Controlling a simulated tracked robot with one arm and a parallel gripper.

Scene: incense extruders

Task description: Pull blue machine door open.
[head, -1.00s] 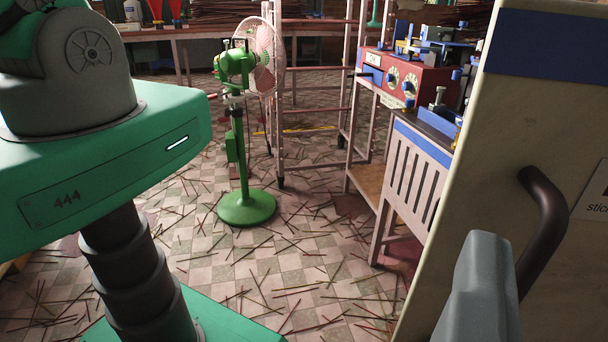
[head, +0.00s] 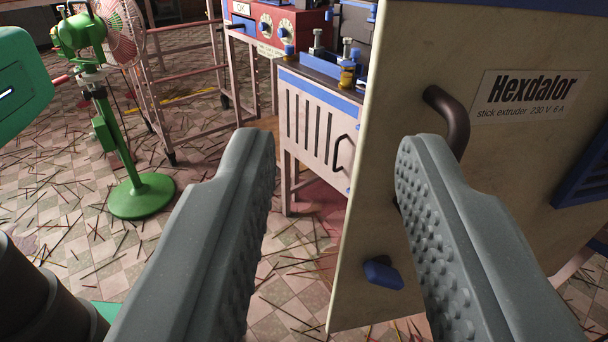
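A cream door panel (head: 400,60) with a "Hexdalor stick extruder" label (head: 530,95) fills the right side of the head view. It has a blue vent (head: 585,180) and a blue knob (head: 383,274) low down. A dark curved handle (head: 452,118) stands out from it; its lower end is hidden behind my right finger. My gripper (head: 335,145) is open and empty, with ridged grey fingers spread wide. The right finger overlaps the door and handle in view; I cannot tell whether it touches. The left finger is left of the door's free edge. I cannot tell whether the door is ajar.
Behind the door's left edge stands a slatted white cabinet (head: 315,125) with blue trim, and a red control box (head: 280,22). A green stand fan (head: 130,160) stands at left. Incense sticks litter the checkered floor (head: 60,200), which is open at left.

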